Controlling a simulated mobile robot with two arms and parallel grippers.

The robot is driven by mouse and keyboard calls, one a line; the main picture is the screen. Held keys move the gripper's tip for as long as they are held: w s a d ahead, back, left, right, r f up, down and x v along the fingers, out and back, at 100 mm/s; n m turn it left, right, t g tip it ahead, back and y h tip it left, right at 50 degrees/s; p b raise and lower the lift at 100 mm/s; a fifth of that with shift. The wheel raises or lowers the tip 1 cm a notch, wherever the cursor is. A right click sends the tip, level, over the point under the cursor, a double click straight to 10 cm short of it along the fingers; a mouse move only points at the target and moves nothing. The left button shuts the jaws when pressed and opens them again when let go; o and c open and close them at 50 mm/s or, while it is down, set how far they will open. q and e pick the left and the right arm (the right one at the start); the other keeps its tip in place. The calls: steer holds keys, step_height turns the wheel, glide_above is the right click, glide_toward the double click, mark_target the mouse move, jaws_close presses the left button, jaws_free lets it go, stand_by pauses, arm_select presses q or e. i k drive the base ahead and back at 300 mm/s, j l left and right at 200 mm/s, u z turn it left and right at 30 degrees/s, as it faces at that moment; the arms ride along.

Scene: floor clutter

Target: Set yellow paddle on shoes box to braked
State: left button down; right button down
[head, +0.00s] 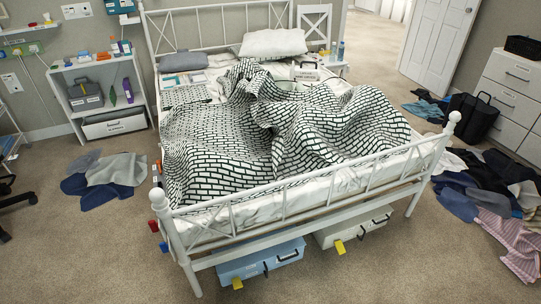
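Two low boxes stick out from under the foot of the bed. One is a blue box (262,262) with a dark handle, and a yellow paddle (237,283) sits at its lower front left. The other is a cream box (352,228) with a dark handle, to the right, and its yellow paddle (340,247) hangs at its front left. Both paddles look tilted downward. I cannot read any label, so I cannot tell which is the shoes box. Neither of my grippers shows in the head view.
The white metal bed (300,194) stands over both boxes, its low rail close above them. Clothes lie on the floor at left (105,175) and right (490,190). A black bag (470,117) stands by the drawers (510,85). The carpet in front is clear.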

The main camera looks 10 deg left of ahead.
mark_target(237, 283)
steer(key=u, duration=0.75)
